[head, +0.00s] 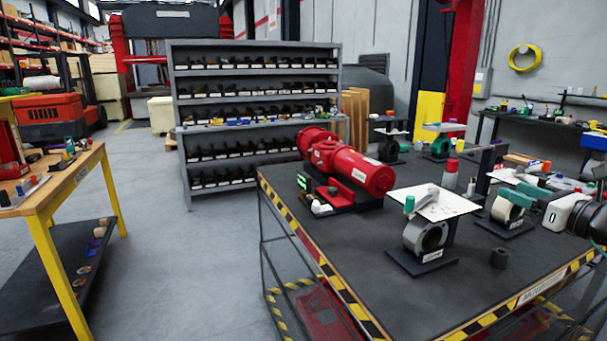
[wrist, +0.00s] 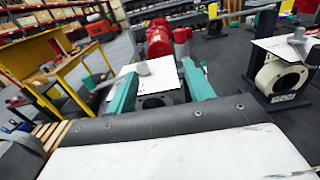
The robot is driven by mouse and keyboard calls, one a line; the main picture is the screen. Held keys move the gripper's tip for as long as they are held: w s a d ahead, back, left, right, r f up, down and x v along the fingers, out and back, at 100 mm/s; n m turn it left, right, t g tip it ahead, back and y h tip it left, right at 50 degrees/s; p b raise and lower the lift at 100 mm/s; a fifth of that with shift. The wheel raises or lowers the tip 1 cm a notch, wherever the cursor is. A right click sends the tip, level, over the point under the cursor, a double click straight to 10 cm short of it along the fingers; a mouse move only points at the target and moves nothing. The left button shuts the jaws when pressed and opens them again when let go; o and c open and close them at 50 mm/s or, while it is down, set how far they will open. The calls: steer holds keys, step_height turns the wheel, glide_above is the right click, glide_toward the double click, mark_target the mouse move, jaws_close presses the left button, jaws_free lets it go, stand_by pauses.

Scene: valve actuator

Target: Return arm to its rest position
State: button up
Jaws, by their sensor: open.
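My gripper (head: 522,192) reaches in from the right edge of the head view, above the right side of the dark workbench (head: 390,290). In the wrist view its two teal fingers stand wide apart, and the gripper (wrist: 160,74) is open with nothing held between them. Beyond the fingers, a white plate on a valve stand (wrist: 165,80) shows through the gap; I cannot tell the exact distance. A red valve actuator (head: 345,165) lies on the bench to the left, and also shows in the wrist view (wrist: 160,40).
Another valve stand (head: 507,212) is close to my gripper. A grey shelf (head: 255,110) and a yellow-legged table (head: 60,185) stand farther left, with clear floor between.

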steer(key=s+a+f+n+g+y, duration=0.1)
steer(key=s+a+f+n+g, duration=0.3)
steer(key=s+a+n+g, duration=0.4)
steer(key=s+a+f+n+g+y, duration=0.1)
steer(key=s+a+f+n+g, duration=0.4)
steer(key=a+n, duration=0.5)
steer(key=s+a+r+n+g+h, duration=0.1)
steer(key=s+n+h, duration=0.3)
steer(key=s+n, duration=0.3)
steer(key=s+a+r+n+g+h, duration=0.1)
steer(key=s+a+r+n+h, duration=0.1)
steer(key=s+n+h, duration=0.2)
steer(key=shift+s+a+n+g, duration=0.3)
steer(key=shift+s+n, duration=1.2)
steer(key=shift+s, duration=0.25)
